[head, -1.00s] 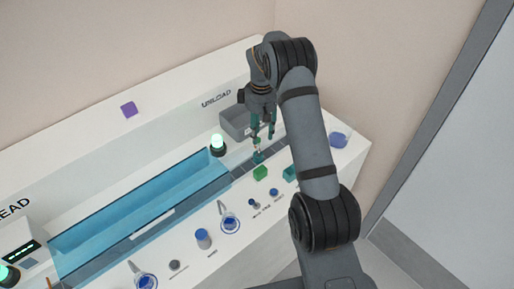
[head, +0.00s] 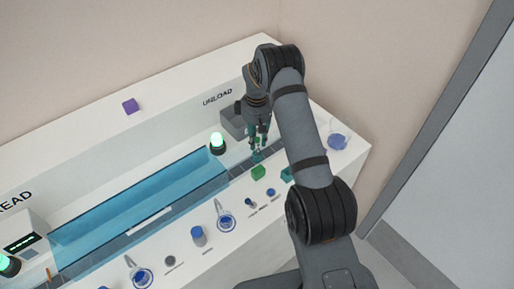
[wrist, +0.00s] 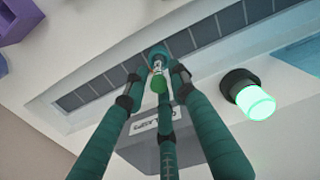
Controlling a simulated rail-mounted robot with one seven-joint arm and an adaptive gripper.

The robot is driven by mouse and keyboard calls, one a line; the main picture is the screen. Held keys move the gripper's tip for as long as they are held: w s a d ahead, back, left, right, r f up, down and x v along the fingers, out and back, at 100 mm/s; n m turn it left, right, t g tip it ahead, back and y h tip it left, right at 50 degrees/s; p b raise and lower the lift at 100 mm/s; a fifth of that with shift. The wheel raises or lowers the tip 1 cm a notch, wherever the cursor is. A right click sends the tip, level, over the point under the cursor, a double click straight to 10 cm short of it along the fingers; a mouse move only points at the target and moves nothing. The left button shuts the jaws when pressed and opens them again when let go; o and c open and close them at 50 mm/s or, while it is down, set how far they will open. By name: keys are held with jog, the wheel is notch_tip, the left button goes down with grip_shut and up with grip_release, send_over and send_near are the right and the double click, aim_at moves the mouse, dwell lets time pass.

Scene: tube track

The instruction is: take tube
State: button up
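The tube (wrist: 157,70) is small and clear with a green cap (wrist: 159,85). It stands in a round teal holder (wrist: 158,52) on the dark track, and it shows small in the head view (head: 257,149). My gripper (wrist: 160,76) is over the tube, its teal fingers spread around the green cap. Gaps show between the fingertips and the tube, so the gripper looks open. In the head view my gripper (head: 258,140) points down at the holder, just right of the blue cover.
A green-lit lamp (head: 217,143) stands close left of my gripper, and a grey bin (head: 233,123) is behind it. The transparent blue cover (head: 140,210) spans the track to the left.

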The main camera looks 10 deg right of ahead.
jog(key=c, duration=0.6)
jog(key=shift+o, duration=0.2)
jog(key=shift+r, duration=0.6)
notch_tip(320, 180, up, 2)
jog(key=shift+w+r+b, duration=0.1)
jog(key=shift+r+b, duration=0.15)
jog(key=shift+b, duration=0.4)
jog(key=s+d+r+b, duration=0.3)
jog(key=s+d+r, duration=0.2)
jog(key=s, duration=0.5)
notch_tip(320, 180, up, 2)
jog(key=shift+s+d+r, duration=0.15)
jog(key=shift+s+d, duration=0.1)
jog(key=shift+d, duration=0.05)
jog(key=shift+r, duration=0.1)
